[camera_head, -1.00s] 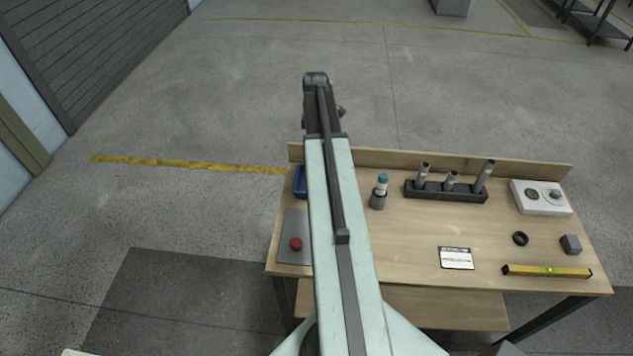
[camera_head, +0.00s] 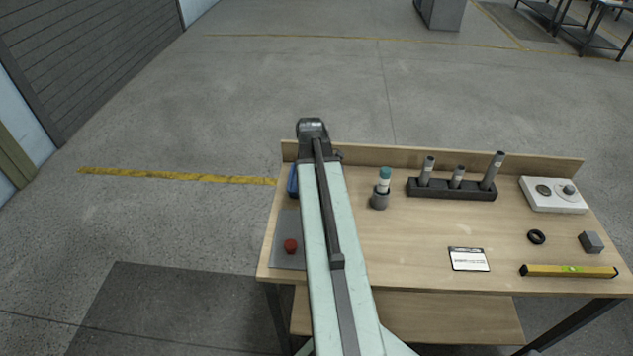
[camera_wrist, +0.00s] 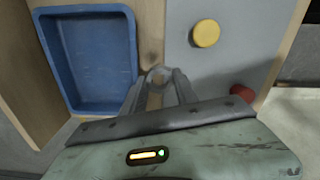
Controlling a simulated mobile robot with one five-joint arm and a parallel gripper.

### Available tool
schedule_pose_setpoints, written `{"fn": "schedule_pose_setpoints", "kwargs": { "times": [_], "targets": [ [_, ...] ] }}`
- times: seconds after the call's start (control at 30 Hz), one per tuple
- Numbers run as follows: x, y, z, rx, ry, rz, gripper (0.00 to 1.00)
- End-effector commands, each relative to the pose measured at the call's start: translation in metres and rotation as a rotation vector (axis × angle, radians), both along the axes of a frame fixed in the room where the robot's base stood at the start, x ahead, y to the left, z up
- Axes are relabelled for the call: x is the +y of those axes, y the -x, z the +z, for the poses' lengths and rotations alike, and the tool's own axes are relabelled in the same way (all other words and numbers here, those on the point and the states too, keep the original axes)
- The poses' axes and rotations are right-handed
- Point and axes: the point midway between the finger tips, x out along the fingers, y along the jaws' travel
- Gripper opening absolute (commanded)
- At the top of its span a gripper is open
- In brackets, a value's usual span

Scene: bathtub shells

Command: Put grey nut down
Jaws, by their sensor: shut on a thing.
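In the wrist view, my gripper (camera_wrist: 159,84) is shut on the grey nut (camera_wrist: 158,71). The nut shows as a small grey ring between the fingertips, with wood colour showing through its middle. It is over the wooden strip between the blue tray and the grey mat; whether it touches the wood I cannot tell. In the head view, the top of my wrist (camera_head: 311,128) hides the fingers and the nut.
An empty-looking blue tray (camera_wrist: 129,60) lies left of the nut. A grey mat (camera_wrist: 235,65) on the right holds a yellow disc (camera_wrist: 206,33) and a red knob-like piece (camera_wrist: 242,92). A grey cup with a teal-topped tube (camera_head: 384,180) and a dark rack (camera_head: 450,189) stand further right.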

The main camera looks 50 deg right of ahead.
Motion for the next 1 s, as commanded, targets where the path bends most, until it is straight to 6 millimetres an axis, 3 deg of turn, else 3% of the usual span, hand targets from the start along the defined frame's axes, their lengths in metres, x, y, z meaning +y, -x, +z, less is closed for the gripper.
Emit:
{"fn": "schedule_pose_setpoints", "kwargs": {
  "times": [0.1,0.4,0.8,1.0],
  "targets": [
    [-0.027,-0.021,-0.004,0.0,0.0,-0.001,0.0],
    [-0.073,-0.056,-0.009,0.0,0.0,0.0,0.0],
    [-0.09,-0.069,-0.011,0.0,0.0,0.001,0.0],
    [-0.09,-0.069,-0.049,0.0,0.0,0.002,0.0]
  ]
}}
